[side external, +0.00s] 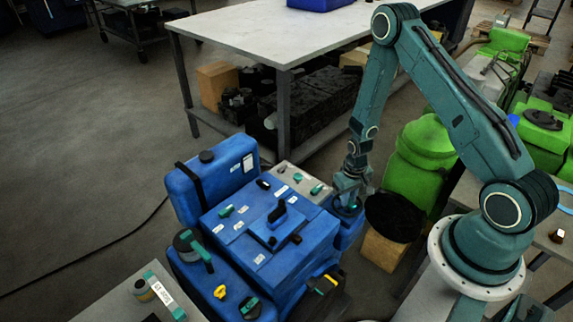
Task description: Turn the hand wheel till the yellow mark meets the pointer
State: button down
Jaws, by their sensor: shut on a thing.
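A blue engine block (265,235) stands in the middle, with teal, black and white small parts on its top. My gripper (347,203) reaches straight down at the right end of the block. It is shut on what looks like the hand wheel (344,212), a small dark round piece with a teal edge, mostly hidden by my gripper. A yellow and black piece (326,284) sits low on the block's right front side, and a small yellow part (220,292) lies on the front left top. I cannot make out the wheel's yellow mark or the pointer.
A dark round thing (393,218) stands close to the right of my gripper, above a wooden block (383,249). Green machinery (422,165) is behind it. A pale-topped workbench (255,35) stands at the back. A grey table (120,300) is at front left.

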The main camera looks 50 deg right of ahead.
jog(key=n, duration=0.4)
jog(key=shift+n, duration=0.7)
jog(key=n, duration=0.3)
jog(key=shift+n, duration=1.3)
